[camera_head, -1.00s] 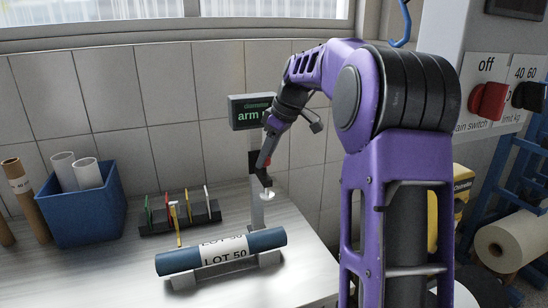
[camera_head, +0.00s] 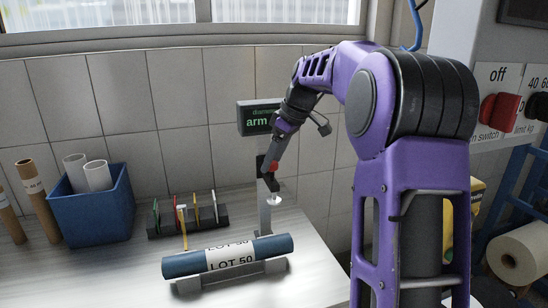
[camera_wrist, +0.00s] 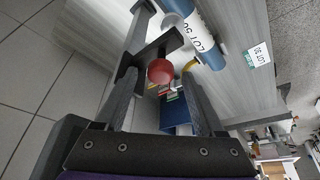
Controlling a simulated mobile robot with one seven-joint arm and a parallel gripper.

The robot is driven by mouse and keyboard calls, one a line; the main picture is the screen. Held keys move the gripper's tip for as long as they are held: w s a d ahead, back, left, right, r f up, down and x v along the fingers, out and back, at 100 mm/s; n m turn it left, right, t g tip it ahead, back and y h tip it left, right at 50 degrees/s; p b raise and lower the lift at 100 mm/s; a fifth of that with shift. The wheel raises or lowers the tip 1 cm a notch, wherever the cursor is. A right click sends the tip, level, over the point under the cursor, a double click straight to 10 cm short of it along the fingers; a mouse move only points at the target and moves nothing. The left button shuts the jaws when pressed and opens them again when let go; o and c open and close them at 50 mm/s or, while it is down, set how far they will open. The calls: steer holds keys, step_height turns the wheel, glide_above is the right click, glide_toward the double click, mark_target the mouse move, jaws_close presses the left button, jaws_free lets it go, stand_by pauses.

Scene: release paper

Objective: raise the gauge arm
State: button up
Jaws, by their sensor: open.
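The gauge has an upright grey post (camera_head: 265,215) and a dark display (camera_head: 256,117) with green text; "arm" is readable, the rest is hidden by my arm. The gauge arm's red knob (camera_head: 274,167) shows at my gripper (camera_head: 270,164), above a white disc (camera_head: 274,199). In the wrist view the round red knob (camera_wrist: 160,71) sits between the tips of my open gripper (camera_wrist: 159,80), on a dark bar (camera_wrist: 150,52). I cannot tell whether either finger touches it. The blue roll (camera_head: 270,247), labelled LOT 50, lies on a grey cradle (camera_head: 235,277) in front of the post.
A blue bin (camera_head: 95,215) with white tubes and brown rolls stand at the left. A black rack (camera_head: 188,222) with coloured tags sits behind the blue roll. The tiled wall is close behind. A red switch (camera_head: 500,108) is at the right.

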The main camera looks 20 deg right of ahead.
steer(key=v, duration=1.7)
steer(key=shift+r, duration=0.2)
